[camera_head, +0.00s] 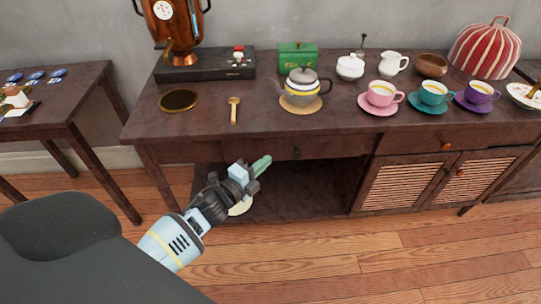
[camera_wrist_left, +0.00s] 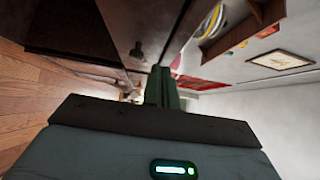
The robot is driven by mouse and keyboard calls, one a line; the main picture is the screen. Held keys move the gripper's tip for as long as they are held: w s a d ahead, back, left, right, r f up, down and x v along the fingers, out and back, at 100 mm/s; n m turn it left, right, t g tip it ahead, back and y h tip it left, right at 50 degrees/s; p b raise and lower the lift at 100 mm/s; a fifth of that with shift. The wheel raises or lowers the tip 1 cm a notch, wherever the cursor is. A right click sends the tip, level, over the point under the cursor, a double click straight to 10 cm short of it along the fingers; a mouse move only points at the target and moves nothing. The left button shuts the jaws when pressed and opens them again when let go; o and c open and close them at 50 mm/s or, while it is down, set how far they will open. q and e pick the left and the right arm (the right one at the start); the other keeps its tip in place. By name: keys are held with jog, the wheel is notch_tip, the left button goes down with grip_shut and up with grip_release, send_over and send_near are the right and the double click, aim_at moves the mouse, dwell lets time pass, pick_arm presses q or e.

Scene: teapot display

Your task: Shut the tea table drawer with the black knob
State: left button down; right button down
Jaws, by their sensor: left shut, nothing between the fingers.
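The dark brown tea table (camera_head: 200,130) stands ahead, with a wide drawer (camera_head: 335,146) under its top. The black knob (camera_head: 297,152) sits on that drawer front. I cannot tell for sure whether the drawer stands slightly out or flush. My left gripper (camera_head: 262,165) is shut and empty, in front of the table and to the left of the knob, apart from it. In the left wrist view the shut fingers (camera_wrist_left: 162,87) point along the drawer front, and the black knob (camera_wrist_left: 137,50) shows beyond them. My right gripper is not in view.
An orange knob (camera_head: 446,146) marks another drawer at right. A side table (camera_head: 60,100) stands at left. Open wooden floor (camera_head: 330,265) lies in front.

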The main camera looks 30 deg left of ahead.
pick_arm(q)
jog(key=s+a, duration=0.1)
jog(key=s, duration=0.5)
jog(key=shift+s+a, duration=0.15)
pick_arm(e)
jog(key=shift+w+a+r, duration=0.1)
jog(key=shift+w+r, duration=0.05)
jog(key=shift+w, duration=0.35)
